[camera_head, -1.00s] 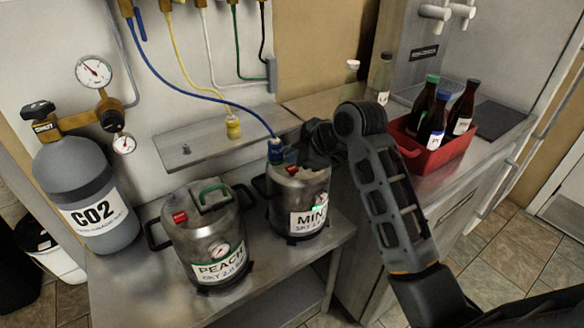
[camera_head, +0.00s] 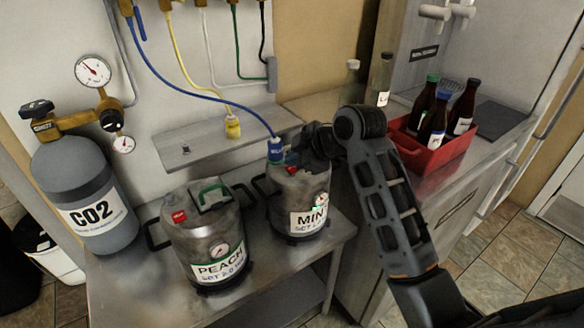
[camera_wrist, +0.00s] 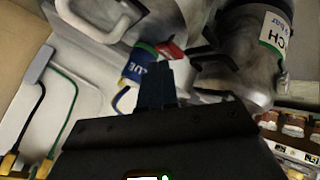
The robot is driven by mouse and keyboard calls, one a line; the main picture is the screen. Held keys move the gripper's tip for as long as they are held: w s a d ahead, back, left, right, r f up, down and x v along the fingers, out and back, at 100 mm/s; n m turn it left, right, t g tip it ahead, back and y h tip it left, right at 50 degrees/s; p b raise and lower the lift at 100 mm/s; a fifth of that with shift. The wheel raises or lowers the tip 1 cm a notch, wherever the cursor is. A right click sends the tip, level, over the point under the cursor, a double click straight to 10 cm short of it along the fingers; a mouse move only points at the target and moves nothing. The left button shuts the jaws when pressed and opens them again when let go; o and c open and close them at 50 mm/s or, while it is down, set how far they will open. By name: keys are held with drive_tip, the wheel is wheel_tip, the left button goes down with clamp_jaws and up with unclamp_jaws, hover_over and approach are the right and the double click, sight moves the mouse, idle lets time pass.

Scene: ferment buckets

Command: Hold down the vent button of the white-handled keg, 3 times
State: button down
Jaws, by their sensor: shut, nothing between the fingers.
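The mint keg (camera_head: 285,222) stands on the metal bench with a blue connector (camera_head: 275,150) on its top. Its white handle (camera_wrist: 105,28) shows in the wrist view; in the head view my gripper hides it. The red vent button (camera_head: 292,170) is on the lid, and it also shows in the wrist view (camera_wrist: 172,50) beside the blue connector. My gripper (camera_wrist: 154,72) is shut and empty, its tips close to the connector and the button. I cannot tell whether the tips touch the button or whether it is pressed in.
The green-handled peach keg (camera_head: 208,245) stands left of the mint keg. A CO2 cylinder (camera_head: 85,190) is farther left. A blue hose runs from the wall to the connector. A red crate (camera_head: 437,155) of bottles stands at right, with loose bottles behind my arm.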

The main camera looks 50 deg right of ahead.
sight(295, 170)
drive_tip(key=shift+f+b, duration=0.3)
drive_tip(key=shift+f, duration=0.25)
idle(0.4)
drive_tip(key=shift+r, duration=0.1)
drive_tip(key=shift+r+p, duration=0.9)
drive_tip(key=shift+r, duration=0.05)
drive_tip(key=shift+r+p, duration=2.05)
drive_tip(key=shift+r, duration=0.45)
